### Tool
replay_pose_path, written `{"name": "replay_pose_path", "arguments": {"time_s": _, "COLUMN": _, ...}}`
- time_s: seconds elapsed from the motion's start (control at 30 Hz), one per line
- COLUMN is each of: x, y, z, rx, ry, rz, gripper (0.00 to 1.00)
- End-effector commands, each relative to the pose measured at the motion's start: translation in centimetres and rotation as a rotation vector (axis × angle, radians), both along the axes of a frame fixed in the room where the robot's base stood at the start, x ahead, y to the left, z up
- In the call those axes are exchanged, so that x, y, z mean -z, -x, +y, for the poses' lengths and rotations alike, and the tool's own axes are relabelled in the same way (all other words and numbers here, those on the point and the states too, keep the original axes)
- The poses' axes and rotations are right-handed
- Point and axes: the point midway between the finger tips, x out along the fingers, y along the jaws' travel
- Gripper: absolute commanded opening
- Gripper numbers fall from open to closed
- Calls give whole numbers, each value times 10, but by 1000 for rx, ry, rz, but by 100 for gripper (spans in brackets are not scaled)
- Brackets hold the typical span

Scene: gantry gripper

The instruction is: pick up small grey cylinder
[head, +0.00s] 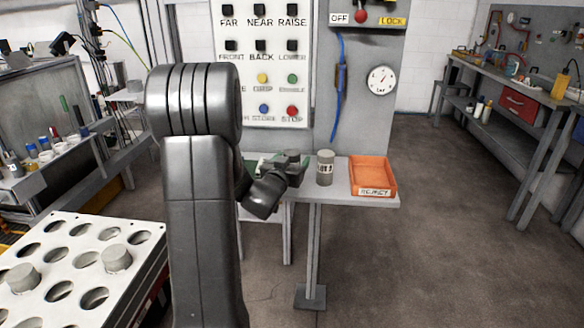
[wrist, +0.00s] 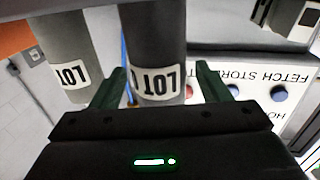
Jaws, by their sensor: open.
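Two grey cylinders with white LOT labels show in the wrist view. One grey cylinder (wrist: 152,45) is between the two fingers of my open gripper (wrist: 160,88), with a finger on either side; I cannot tell whether they touch it. The other grey cylinder (wrist: 62,45) stands to the left, outside the fingers. In the head view that other cylinder (head: 325,168) stands upright on the small table, just right of my gripper (head: 288,165). The cylinder between the fingers is largely hidden there by my gripper.
An orange REJECT tray (head: 372,192) sits at the right end of the table (head: 340,193). A button panel (head: 262,50) and gauge (head: 381,80) stand behind. A white holed rack (head: 72,262) at lower left holds two grey cylinders. The floor at right is clear.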

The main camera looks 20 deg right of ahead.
Motion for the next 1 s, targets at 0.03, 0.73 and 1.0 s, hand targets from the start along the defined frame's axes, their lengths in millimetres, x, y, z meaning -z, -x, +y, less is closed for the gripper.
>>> {"name": "replay_pose_path", "arguments": {"time_s": 0.03, "x": 0, "y": -2, "z": -2, "rx": 0, "ry": 0, "rz": 0, "gripper": 70}}
{"name": "replay_pose_path", "arguments": {"time_s": 0.73, "x": -1, "y": -3, "z": -3, "rx": -1, "ry": 1, "rz": -1, "gripper": 8}}
{"name": "replay_pose_path", "arguments": {"time_s": 1.0, "x": -26, "y": -3, "z": -3, "rx": 1, "ry": 2, "rz": -6, "gripper": 8}}
